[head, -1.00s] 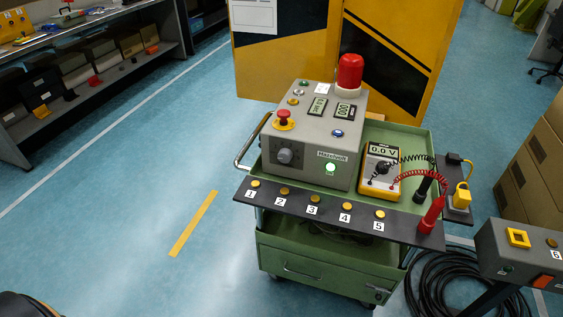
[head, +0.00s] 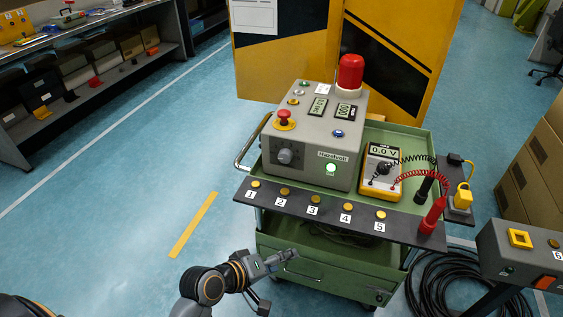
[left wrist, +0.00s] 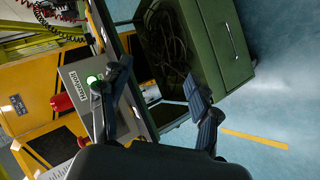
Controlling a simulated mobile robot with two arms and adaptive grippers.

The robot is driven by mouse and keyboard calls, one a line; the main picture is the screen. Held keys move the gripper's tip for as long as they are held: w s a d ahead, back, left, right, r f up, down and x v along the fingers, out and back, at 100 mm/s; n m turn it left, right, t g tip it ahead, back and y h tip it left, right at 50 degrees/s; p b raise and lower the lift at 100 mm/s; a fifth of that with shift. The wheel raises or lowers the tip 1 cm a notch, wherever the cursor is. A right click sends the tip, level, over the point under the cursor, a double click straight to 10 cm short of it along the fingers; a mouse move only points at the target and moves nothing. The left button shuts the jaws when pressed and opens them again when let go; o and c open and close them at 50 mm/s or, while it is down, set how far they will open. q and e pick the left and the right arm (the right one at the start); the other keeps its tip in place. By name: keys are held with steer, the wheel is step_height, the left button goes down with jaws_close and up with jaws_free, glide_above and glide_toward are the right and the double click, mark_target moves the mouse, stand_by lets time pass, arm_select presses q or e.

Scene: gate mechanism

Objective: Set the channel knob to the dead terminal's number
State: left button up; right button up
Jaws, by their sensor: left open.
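Brass terminals numbered 1 to 5, such as terminal 3 (head: 316,198), sit on a dark strip (head: 296,211) in front of the box. A yellow meter (head: 380,171) reads 0.0 V; its red probe (head: 432,215) and black probe (head: 424,187) stand at the strip's right end. My left gripper (head: 280,278) is open and empty, low before the green cart; its fingers show in the left wrist view (left wrist: 160,95). My right gripper is not seen.
The green cart (head: 318,270) carries the box. A red emergency button (head: 283,118) and red beacon (head: 350,72) are on top. A grey pedestal box (head: 512,262) stands at right by coiled black cable (head: 440,285). Floor at left is clear.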

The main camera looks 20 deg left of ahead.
arm_select(q)
steer(key=w+a+r+n+t, duration=0.3)
steer(key=w+r+n+t, duration=0.15)
steer(key=w+n, duration=0.25)
steer(key=n+t+y, duration=0.4)
steer(key=n+y, duration=0.1)
steer(key=n, duration=0.7)
glide_toward(283, 159)
steer(key=w+b, duration=0.1)
steer(key=w, duration=0.3)
steer(key=w+b, duration=0.1)
steer(key=w, duration=0.3)
steer(key=shift+w+d+r, duration=0.15)
steer(key=shift+w, duration=0.25)
steer(key=shift+m, duration=0.3)
steer(key=c, duration=1.2)
